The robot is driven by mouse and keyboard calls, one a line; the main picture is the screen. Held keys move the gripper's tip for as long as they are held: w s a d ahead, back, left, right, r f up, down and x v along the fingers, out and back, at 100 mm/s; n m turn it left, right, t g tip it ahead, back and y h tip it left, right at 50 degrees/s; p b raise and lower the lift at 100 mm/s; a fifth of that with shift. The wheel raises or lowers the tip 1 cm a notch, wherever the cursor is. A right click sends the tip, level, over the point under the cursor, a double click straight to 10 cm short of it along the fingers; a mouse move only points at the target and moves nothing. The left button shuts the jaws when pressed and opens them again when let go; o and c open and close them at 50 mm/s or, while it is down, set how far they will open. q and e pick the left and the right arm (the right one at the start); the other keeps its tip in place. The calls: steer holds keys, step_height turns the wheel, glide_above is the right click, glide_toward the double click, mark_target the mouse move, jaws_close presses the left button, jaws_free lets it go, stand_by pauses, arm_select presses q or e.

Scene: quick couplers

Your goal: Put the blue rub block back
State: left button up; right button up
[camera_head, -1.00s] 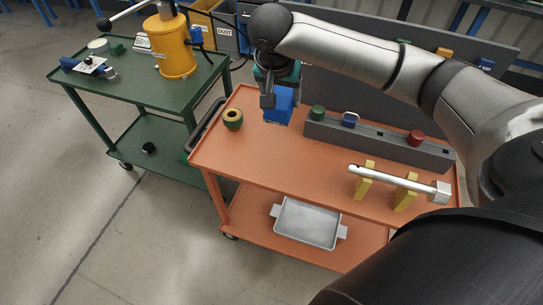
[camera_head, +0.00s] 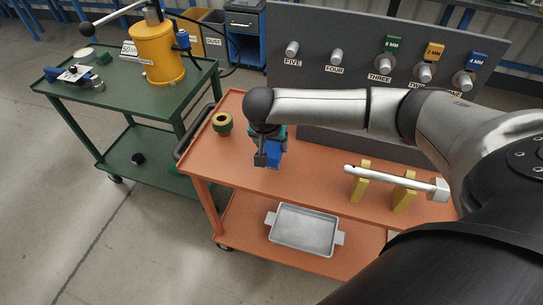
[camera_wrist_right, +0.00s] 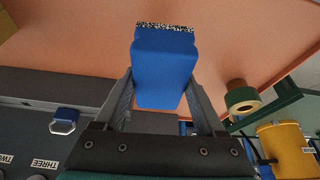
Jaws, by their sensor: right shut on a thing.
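The blue rub block (camera_head: 274,153) is in my right gripper (camera_head: 266,158), low over the orange table (camera_head: 215,165). In the right wrist view the blue block (camera_wrist_right: 163,68) sits between the two fingers of the gripper (camera_wrist_right: 160,92), which are shut on its sides. Its far end has a speckled black-and-white strip. I cannot tell whether the block touches the table. My left gripper is not in view.
A green-and-yellow ring (camera_head: 222,123) stands left of the block. A silver bar (camera_head: 395,180) lies on yellow stands at the right. A grey panel (camera_head: 310,75) with labelled pegs stands behind. My right arm hides part of the table; the table's front left is clear.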

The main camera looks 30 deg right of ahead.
steer(key=shift+f, duration=1.95)
steer(key=shift+f, duration=0.45)
steer(key=o, duration=1.2)
steer(key=shift+c, duration=0.2)
